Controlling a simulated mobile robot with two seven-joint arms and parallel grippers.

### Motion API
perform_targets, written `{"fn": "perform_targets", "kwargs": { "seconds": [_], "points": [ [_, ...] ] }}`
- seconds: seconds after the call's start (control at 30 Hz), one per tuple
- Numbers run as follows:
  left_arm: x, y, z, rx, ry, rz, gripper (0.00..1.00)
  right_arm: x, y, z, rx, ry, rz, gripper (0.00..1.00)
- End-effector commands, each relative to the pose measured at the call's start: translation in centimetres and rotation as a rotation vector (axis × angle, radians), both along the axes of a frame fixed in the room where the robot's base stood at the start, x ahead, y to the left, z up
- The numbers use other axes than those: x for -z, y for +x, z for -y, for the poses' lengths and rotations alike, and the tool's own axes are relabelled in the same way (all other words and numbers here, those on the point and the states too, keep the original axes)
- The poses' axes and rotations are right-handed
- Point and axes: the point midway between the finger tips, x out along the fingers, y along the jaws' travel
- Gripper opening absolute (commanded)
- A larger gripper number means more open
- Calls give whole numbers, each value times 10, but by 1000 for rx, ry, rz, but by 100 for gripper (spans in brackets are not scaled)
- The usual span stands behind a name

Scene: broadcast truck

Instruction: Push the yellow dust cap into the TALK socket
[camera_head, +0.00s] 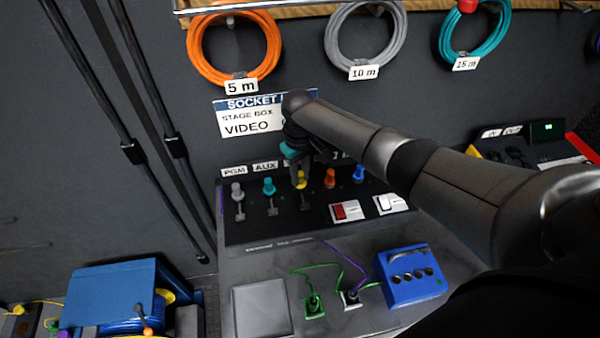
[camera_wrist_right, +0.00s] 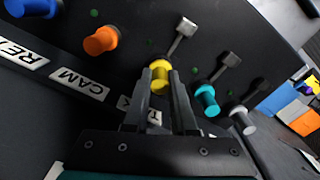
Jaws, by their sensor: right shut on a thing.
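The yellow dust cap (camera_head: 300,180) is at the black socket panel (camera_head: 255,228), in the row of coloured caps. My right gripper (camera_head: 297,161) reaches down to it from above. In the right wrist view the yellow cap (camera_wrist_right: 160,74) sits between the two fingertips of my right gripper (camera_wrist_right: 160,80), which is shut on it. The TALK label (camera_wrist_right: 153,116) is partly hidden behind the fingers. The socket itself is hidden by the cap, and how deep the cap sits cannot be told. My left gripper is not in view.
Close beside are an orange cap (camera_wrist_right: 100,40) and a teal cap (camera_wrist_right: 206,99), with a grey cap (camera_wrist_right: 243,120) and a blue cap (camera_head: 359,173) farther out. A blue box (camera_head: 409,275) and plugged cables stand on the desk below. Coiled cables (camera_head: 234,42) hang above.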

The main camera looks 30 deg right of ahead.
Motion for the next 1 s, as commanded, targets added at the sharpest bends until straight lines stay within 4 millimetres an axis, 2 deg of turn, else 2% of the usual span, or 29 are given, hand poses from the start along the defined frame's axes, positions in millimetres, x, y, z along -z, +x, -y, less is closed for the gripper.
{"fn": "perform_targets", "kwargs": {
  "seconds": [0.2, 0.23, 0.53, 0.83, 1.0],
  "points": [
    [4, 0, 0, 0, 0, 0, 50, 6, 0, 0, 0, 1, 0, 0],
    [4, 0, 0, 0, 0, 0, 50, 6, 0, 0, 0, 1, 0, 25],
    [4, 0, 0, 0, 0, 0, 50, 5, 0, 0, 0, 0, 0, 59],
    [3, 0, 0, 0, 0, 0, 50, 3, 0, 0, 0, 0, 0, 59],
    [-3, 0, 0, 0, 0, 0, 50, -16, 1, 0, -1, 0, 2, 59]
  ]
}}
